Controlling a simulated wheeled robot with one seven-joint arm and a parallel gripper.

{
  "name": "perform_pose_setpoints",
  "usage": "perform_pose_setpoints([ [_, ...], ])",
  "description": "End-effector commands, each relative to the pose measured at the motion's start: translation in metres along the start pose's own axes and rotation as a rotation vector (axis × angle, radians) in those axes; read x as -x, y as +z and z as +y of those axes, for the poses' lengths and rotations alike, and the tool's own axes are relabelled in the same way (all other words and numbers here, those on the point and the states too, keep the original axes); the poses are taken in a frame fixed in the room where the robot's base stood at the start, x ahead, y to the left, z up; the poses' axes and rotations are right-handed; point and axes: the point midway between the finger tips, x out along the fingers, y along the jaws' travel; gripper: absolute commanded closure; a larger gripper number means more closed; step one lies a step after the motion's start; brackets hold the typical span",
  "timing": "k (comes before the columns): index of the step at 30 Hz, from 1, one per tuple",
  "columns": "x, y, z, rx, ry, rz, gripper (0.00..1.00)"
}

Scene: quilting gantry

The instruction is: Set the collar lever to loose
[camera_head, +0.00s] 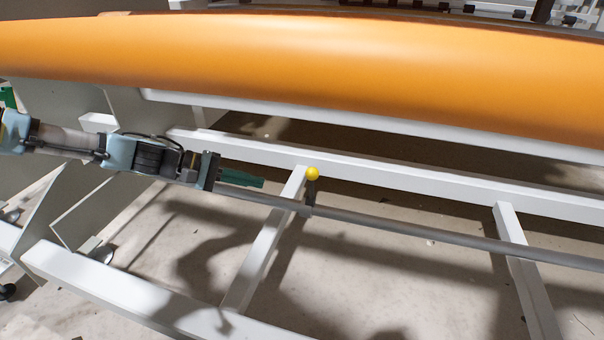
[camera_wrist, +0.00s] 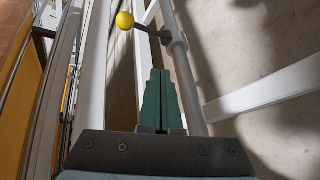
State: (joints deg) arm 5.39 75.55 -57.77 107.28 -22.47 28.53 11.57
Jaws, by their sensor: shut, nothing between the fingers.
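The collar lever has a yellow ball knob (camera_head: 313,173) on a short dark stem (camera_head: 311,190), standing up from a grey collar (camera_head: 306,210) on a long grey rod. In the wrist view the yellow knob (camera_wrist: 125,20) is at the top left of centre, and its stem runs right to the collar (camera_wrist: 178,42) on the rod. My gripper (camera_head: 262,183) is shut and empty, left of the lever and apart from it. Its green fingers (camera_wrist: 160,75) lie together in the wrist view, pointing toward the space by the stem. No lever marking is readable.
The grey rod (camera_head: 420,229) runs across the white frame, close below my gripper. A white crossbar (camera_head: 265,240) passes under the rod beside the collar. A large orange roll (camera_head: 320,70) lies behind and above. Open floor (camera_head: 400,285) shows between the bars.

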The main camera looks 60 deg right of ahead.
Motion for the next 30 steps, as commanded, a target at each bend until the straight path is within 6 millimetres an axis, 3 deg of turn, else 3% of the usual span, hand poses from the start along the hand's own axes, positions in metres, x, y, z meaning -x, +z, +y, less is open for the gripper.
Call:
perform_pose_setpoints([
  [3,-0.014,-0.01,0.023,0.022,0.119,-0.014,1.0],
  [8,-0.019,-0.017,0.039,0.035,0.192,-0.019,1.0],
  [22,-0.025,-0.018,0.041,0.036,0.198,-0.021,1.0],
  [30,-0.07,-0.017,0.046,0.035,0.197,-0.024,1.0],
])
